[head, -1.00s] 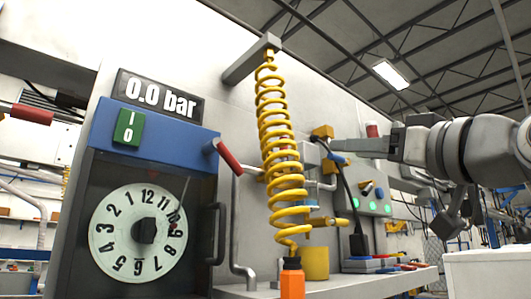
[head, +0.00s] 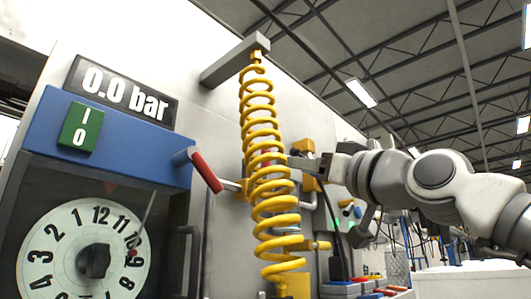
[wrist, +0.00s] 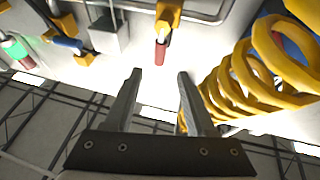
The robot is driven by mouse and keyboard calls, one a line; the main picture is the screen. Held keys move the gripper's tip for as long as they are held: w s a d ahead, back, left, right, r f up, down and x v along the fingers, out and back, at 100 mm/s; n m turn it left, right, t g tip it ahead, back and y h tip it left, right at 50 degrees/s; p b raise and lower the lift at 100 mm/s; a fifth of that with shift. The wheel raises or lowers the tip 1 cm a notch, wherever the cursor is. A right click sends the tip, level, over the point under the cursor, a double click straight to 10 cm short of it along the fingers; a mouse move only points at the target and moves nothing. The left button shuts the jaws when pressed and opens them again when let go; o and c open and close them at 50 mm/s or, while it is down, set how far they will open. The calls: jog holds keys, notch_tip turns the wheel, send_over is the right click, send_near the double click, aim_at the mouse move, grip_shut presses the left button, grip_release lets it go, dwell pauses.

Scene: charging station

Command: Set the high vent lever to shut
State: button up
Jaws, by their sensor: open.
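A yellow valve with a red-tipped lever (wrist: 160,50) is on the white panel in the wrist view, pointing toward my gripper (wrist: 160,76). The open fingers are either side of its line, with the red tip just beyond the fingertips; I see no contact. In the head view my gripper (head: 302,163) is at the right edge of the yellow coil, which hides part of the valve area. Another red-handled lever (head: 207,172) slants down on the right side of the blue box. No label shows which is the high vent lever.
The yellow coiled hose (head: 262,125) hangs from a grey bracket (head: 235,62); it is close to my right finger in the wrist view (wrist: 245,85). A blue-handled part (wrist: 66,43) is at left. The display (head: 122,92) reads 0.0 bar above a clock-like dial (head: 60,260).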

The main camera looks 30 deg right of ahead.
aim_at(269, 160)
jog(key=p+x, duration=0.4)
jog(key=x, duration=0.7)
jog(key=shift+w+f, duration=0.1)
grip_shut()
dwell(1.1)
